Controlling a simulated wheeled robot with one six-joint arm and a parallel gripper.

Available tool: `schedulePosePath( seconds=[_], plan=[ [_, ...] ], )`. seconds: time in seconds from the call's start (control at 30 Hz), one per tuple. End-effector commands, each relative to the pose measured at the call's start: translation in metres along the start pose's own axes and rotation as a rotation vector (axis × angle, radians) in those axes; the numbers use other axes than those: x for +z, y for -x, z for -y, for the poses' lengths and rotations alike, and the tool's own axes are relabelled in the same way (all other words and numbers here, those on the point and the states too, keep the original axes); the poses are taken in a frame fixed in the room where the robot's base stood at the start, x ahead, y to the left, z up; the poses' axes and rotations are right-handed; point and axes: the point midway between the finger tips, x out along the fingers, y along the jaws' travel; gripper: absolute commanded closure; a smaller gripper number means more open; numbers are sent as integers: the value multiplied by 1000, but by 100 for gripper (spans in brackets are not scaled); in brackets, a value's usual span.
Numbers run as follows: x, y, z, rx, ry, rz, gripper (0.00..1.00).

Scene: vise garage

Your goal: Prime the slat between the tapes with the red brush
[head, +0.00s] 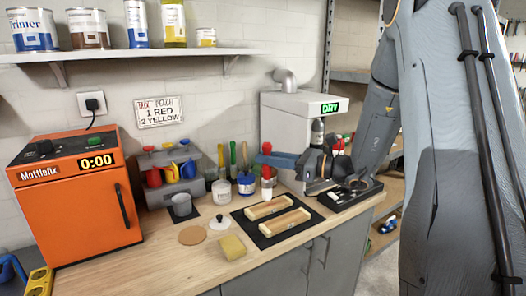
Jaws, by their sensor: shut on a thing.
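My gripper (268,159) reaches in from the right above the bench. It is shut on the red brush (267,171), which hangs upright with its red handle showing above and below the fingers and its pale end down. Two wooden slats, a back one (270,207) and a front one (285,222), lie on a black mat (259,238) below and in front of the brush. Each has paler ends that look like tape. The brush is above the back edge of the mat; I cannot tell whether its tip touches anything.
A white-labelled jar (221,193) and a blue-labelled jar (246,185) stand left of the brush. A yellow sponge (232,247), cork disc (192,235) and grey cup (182,205) lie left. An orange oven (82,200) fills the far left. A "DRY" machine (287,120) stands behind.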

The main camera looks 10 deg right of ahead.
Motion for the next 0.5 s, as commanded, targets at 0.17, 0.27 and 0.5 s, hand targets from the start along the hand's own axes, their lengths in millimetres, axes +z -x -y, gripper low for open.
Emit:
schedulePosePath(
  seconds=[0.17,0.27,0.5],
  plan=[
    [-3,0,0,1,1,10,100],
    [-9,-2,-1,3,2,10,100],
    [-33,-2,-1,4,1,10,100]
  ],
)
